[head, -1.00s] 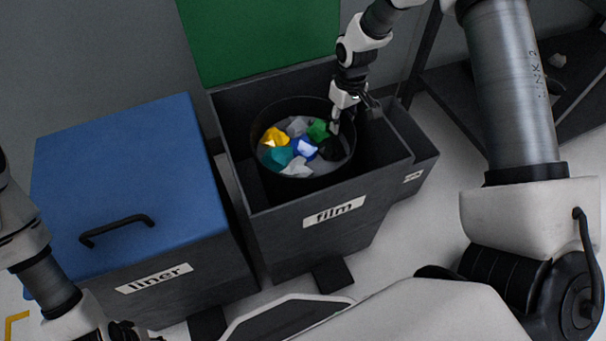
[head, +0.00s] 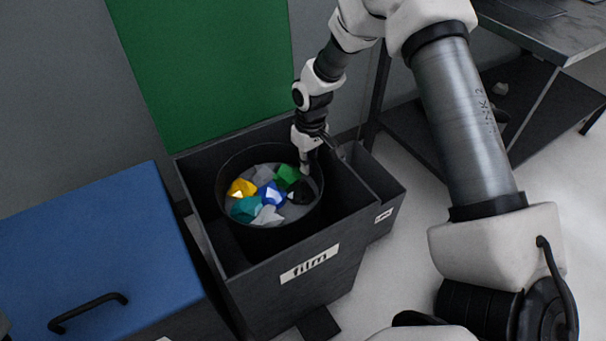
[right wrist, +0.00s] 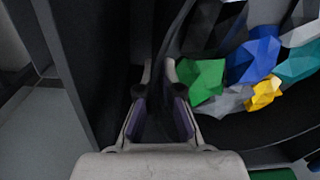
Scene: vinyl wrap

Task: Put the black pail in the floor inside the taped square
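The black pail (head: 270,239) stands inside the open dark bin labelled "film" (head: 338,262). It holds several crumpled pieces in yellow, teal, blue, green, grey and black. My right gripper (head: 315,163) is at the pail's far right rim, with one finger inside the pail and the other outside. In the right wrist view my right gripper (right wrist: 156,82) has its fingers apart, with the dark pail wall running between them. I cannot tell whether either finger touches the wall. My left gripper and the taped square are out of view.
A closed blue-lidded bin (head: 95,235) with a black handle stands at left. The film bin's raised green lid (head: 205,70) is behind it. A smaller dark box (head: 383,200) adjoins the bin at right. A dark table (head: 545,40) stands at the upper right. Pale floor lies between.

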